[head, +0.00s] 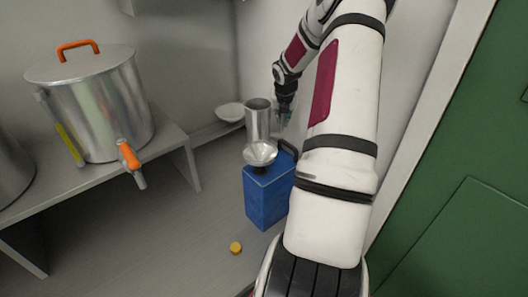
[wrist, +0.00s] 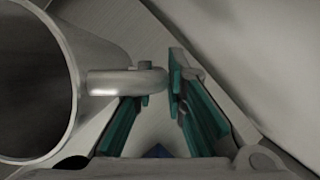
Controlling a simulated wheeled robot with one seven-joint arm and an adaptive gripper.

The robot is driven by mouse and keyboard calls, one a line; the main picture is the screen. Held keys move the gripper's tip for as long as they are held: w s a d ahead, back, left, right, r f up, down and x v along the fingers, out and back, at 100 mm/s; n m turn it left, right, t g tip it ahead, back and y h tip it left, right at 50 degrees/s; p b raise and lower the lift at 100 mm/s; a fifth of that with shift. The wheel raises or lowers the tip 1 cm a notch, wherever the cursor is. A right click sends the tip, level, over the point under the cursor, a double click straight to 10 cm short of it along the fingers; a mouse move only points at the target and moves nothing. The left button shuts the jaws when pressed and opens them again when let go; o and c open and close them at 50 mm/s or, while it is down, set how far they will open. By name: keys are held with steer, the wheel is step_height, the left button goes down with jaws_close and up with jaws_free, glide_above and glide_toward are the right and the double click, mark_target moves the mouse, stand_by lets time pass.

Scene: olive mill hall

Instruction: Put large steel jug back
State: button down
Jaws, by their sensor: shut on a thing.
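The large steel jug (head: 258,122) is upright just behind the blue canister in the head view. I cannot tell whether its base, hidden by the funnel, rests on anything. My gripper (head: 285,115) is at the jug's right side. In the wrist view the jug (wrist: 74,85) fills the left, with its open mouth facing the camera. Its handle (wrist: 122,82) reaches right, between the teal fingers of my gripper (wrist: 160,90), which is shut on it.
A blue canister (head: 264,203) with a steel funnel (head: 260,154) in its top stands on the floor. A white bowl (head: 230,111) sits on a low ledge. A yellow cap (head: 236,248) lies on open floor. A steel tank (head: 98,105) stands on a grey bench (head: 170,152) at left.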

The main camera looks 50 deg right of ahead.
step_height(320, 180, down, 9)
steer(key=shift+b, duration=1.2)
steer(key=shift+r, duration=0.1)
steer(key=c, duration=1.6)
jaws_free()
